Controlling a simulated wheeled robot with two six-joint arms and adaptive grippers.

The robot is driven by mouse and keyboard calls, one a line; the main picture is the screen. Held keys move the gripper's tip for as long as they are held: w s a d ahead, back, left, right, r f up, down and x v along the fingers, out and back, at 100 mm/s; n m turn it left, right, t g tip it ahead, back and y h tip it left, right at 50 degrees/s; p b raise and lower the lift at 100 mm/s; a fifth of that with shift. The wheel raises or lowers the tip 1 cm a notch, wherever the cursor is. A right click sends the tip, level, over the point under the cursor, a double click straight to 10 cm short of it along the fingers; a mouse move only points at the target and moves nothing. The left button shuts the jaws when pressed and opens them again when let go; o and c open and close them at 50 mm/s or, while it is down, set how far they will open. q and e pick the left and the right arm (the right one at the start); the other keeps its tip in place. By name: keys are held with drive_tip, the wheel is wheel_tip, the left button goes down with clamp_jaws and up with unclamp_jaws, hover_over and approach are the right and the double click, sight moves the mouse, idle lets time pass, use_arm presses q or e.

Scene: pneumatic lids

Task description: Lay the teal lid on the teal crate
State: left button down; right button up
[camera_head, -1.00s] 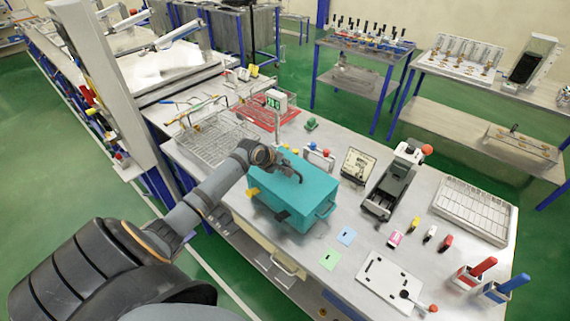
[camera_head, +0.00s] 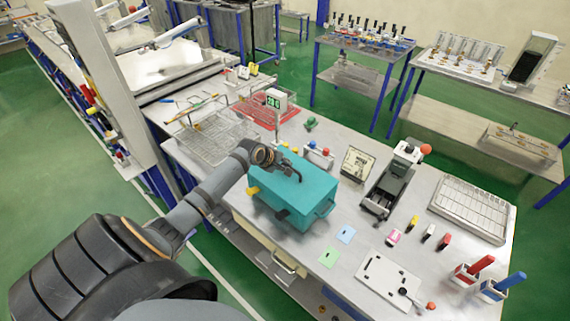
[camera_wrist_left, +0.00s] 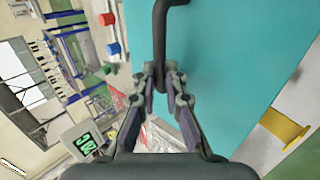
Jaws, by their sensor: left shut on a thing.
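The teal crate (camera_head: 288,215) stands on the workbench in the middle of the head view. The teal lid (camera_head: 308,181) lies over its top, and I cannot see a gap between them at this size. In the left wrist view the lid (camera_wrist_left: 235,60) fills the right half, with a dark bar handle (camera_wrist_left: 160,50) on it. My left gripper (camera_head: 290,172) is at the lid's handle from the left. In the left wrist view its fingers (camera_wrist_left: 161,85) are shut on the handle's end. My right gripper is not in view.
A yellow clamp (camera_head: 253,191) and a dark latch (camera_head: 283,214) are on the crate's near side. A wire basket (camera_head: 212,138) stands at the back left. A grey press (camera_head: 388,190) is right of the crate.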

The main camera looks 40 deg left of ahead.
use_arm(q)
drive_tip(key=shift+r, duration=0.1)
idle(0.7)
drive_tip(key=shift+f, duration=0.4)
idle(0.5)
drive_tip(key=c, duration=1.3)
unclamp_jaws()
drive_tip(key=shift+c, duration=0.2)
drive_tip(key=shift+v, duration=3.55)
